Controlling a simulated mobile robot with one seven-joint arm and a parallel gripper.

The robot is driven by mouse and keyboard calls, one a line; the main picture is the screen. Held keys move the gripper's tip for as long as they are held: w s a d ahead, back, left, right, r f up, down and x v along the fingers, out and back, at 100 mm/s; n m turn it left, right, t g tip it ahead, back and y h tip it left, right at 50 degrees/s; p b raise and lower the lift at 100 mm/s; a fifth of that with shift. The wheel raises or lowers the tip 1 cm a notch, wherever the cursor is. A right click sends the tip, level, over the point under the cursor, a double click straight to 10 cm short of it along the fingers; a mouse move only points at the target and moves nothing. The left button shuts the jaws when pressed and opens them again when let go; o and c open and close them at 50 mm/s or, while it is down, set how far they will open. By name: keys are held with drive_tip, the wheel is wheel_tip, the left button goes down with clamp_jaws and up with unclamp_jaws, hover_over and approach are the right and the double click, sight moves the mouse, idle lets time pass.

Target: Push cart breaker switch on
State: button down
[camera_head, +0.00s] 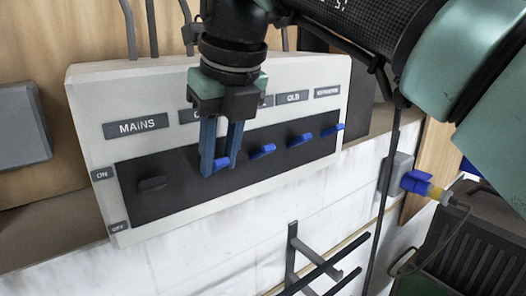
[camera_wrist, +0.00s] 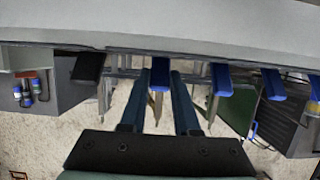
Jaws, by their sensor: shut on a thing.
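A white breaker panel (camera_head: 95,92) hangs on the wall in the head view, with a black strip of switches. The black switch (camera_head: 152,184) under the MAINS label is at the left; it also shows in the wrist view (camera_wrist: 88,67). The blue switch (camera_head: 221,165) beside it is under a label mostly hidden behind my gripper; its word cannot be read. My gripper (camera_head: 218,158) reaches down from above with its two blue-grey fingers around this blue switch. In the wrist view, the same blue switch (camera_wrist: 159,74) lies between the fingertips, and my gripper is shut on it.
Several more blue switches (camera_head: 262,151) sit to the right on the strip, close to the fingers. ON and OFF tags mark its top and bottom left. A blue plug (camera_head: 415,183) and a dark metal rack (camera_head: 318,262) are lower right.

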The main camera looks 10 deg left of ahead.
drive_tip(key=c, duration=0.6)
unclamp_jaws()
drive_tip(key=shift+c, duration=0.2)
drive_tip(key=shift+r, duration=0.1)
